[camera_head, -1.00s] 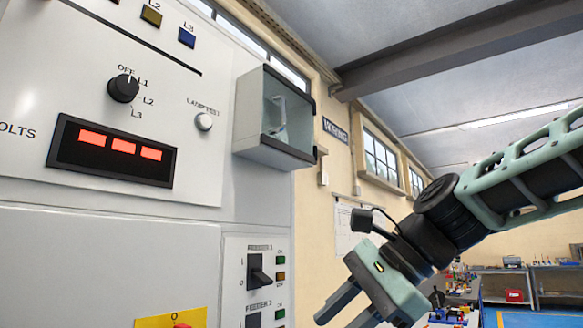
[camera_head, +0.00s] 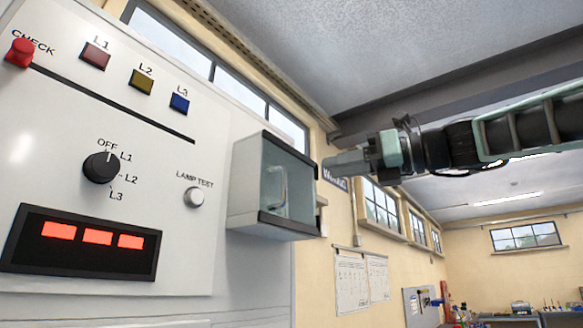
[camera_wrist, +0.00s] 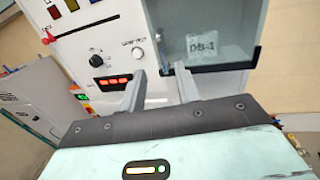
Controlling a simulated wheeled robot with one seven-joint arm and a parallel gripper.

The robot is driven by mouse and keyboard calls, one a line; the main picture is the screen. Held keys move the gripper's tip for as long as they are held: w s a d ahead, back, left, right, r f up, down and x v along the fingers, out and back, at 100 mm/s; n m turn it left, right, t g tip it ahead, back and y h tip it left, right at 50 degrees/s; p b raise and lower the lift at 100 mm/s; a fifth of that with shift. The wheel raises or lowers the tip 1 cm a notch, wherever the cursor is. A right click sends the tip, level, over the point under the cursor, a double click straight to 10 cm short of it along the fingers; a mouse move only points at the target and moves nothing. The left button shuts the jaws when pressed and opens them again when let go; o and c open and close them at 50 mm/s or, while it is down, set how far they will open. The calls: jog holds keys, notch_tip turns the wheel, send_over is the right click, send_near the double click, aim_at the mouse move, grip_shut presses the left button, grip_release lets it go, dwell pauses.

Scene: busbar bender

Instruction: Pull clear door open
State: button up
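The clear door (camera_head: 287,187) closes the front of a grey box (camera_head: 243,185) on the panel's right edge. It has dark top and bottom edges, and a pale curved handle shape (camera_head: 279,187) shows at it. In the wrist view the clear door (camera_wrist: 205,30) is at the top, with a small marked plate visible in the same area. My gripper (camera_head: 329,163) is just right of the box, pointing left. In the wrist view my gripper (camera_wrist: 159,73) has its two fingers apart with nothing between them. I cannot tell the exact distance to the door.
The panel carries a black selector knob (camera_head: 101,167), a lamp test button (camera_head: 194,197), a red display (camera_head: 82,243) and a red check button (camera_head: 20,53). A beige wall with windows and posted papers (camera_head: 361,280) stands behind. Open room lies to the right.

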jog(key=p+x, duration=0.3)
jog(key=x, duration=0.7)
jog(key=shift+p, duration=0.35)
grip_shut()
